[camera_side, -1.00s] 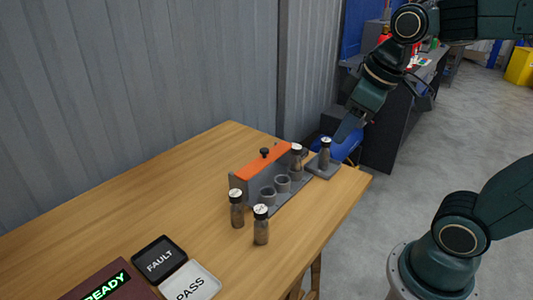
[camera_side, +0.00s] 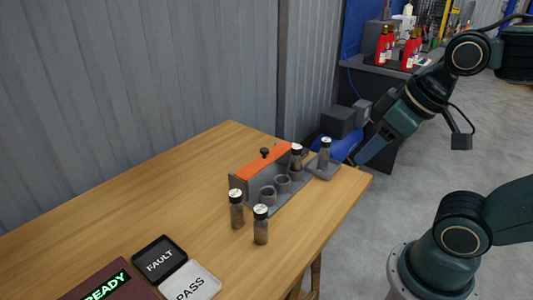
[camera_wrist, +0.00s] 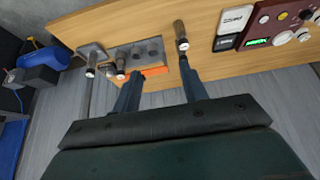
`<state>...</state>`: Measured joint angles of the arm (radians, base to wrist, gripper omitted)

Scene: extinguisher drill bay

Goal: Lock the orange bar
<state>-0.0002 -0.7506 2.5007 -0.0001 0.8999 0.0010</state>
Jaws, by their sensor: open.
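The orange bar (camera_side: 264,160) lies along the back top of the grey rack (camera_side: 291,205), with a black knob (camera_side: 264,152) at its middle. In the wrist view the bar (camera_wrist: 154,71) shows between my fingers. My gripper (camera_side: 362,160) is open and empty, in the air off the table's right edge, apart from the bar. Its two blue fingers show spread in the wrist view (camera_wrist: 160,76). I cannot tell whether the bar is locked.
A bottle (camera_side: 325,152) stands on a small grey stand (camera_side: 323,171) right of the rack. Two bottles (camera_side: 237,208) (camera_side: 261,226) stand in front. FAULT (camera_side: 160,260) and PASS (camera_side: 190,286) pads and a READY panel (camera_side: 107,286) lie near-left. The table's left (camera_side: 130,220) is clear.

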